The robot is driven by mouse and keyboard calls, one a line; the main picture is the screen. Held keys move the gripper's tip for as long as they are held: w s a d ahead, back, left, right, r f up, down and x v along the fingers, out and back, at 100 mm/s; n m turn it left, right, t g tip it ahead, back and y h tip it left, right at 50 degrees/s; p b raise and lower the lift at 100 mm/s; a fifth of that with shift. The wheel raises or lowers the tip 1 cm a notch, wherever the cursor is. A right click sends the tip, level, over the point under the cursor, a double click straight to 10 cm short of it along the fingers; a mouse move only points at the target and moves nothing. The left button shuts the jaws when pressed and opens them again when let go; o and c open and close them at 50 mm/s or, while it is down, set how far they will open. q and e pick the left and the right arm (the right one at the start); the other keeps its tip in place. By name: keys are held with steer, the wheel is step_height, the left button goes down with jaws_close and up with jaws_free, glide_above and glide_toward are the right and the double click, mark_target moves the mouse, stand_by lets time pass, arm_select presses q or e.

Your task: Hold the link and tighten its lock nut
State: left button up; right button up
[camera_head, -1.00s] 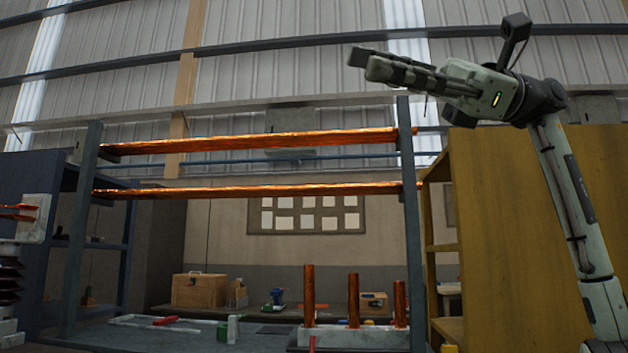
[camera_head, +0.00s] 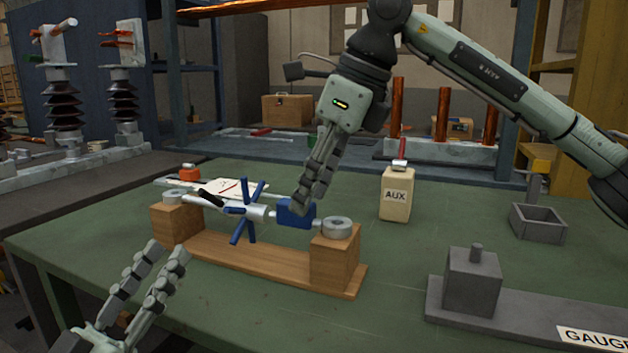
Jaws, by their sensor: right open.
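The link (camera_head: 262,213) is a pale metal rod lying across a wooden stand (camera_head: 240,256), its ends at round metal eyes on two blocks. Blue spokes stick out around its middle. A blue block (camera_head: 290,211), which may be the lock nut, sits on its right part. My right gripper (camera_head: 311,203) points down with its fingertips over or beside the blue block; contact cannot be told. It is open, its fingers partly overlapping in this view. My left gripper (camera_head: 168,258) is open and empty at the lower left, in front of the stand's left block.
A grey gauge block (camera_head: 473,283) on a plate and a grey open box (camera_head: 538,221) are at right. Papers (camera_head: 225,187) lie behind the link. The green table's (camera_head: 240,325) front is clear.

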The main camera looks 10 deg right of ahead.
steer(key=x, duration=0.7)
steer(key=shift+f, duration=0.4)
jaws_close()
stand_by(0.5)
